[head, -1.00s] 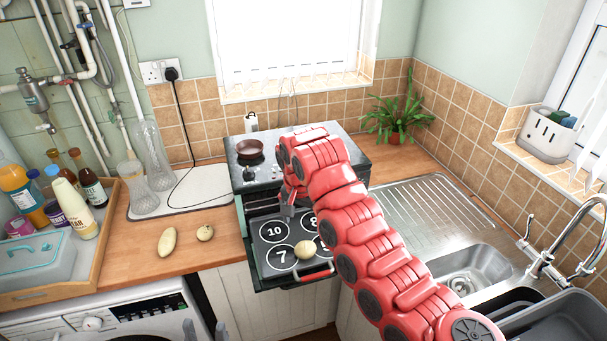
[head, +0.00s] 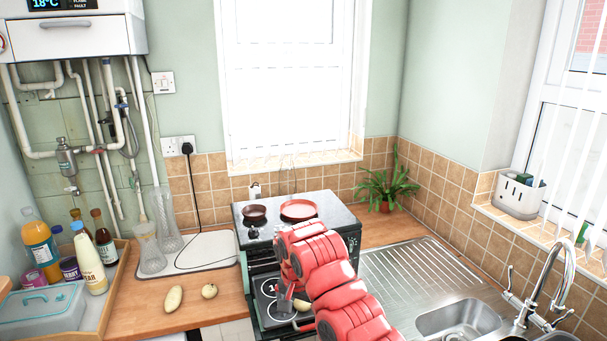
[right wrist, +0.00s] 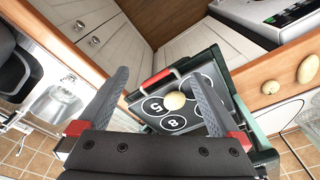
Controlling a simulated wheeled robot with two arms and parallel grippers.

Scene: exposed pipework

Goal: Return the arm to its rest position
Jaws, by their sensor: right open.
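My red right arm reaches in from the lower right in the head view. Its gripper (head: 286,300) hangs over the pulled-out tray of the small oven (head: 262,250). In the right wrist view the two grey fingers of this gripper (right wrist: 163,100) are wide apart with nothing held between them. Beyond them lies the dark numbered tray (right wrist: 150,122) with a pale round vegetable (right wrist: 175,101) on it, apart from the fingers. In the head view the arm hides part of the tray and the oven front. My left gripper is not in view.
A dark pan (head: 254,212) and a red pan (head: 298,209) sit on the oven's top. Two pale vegetables lie on the counter (head: 190,312) at left, near a crate of bottles (head: 122,262). The sink and tap (head: 545,290) are at right, a plant (head: 388,190) behind.

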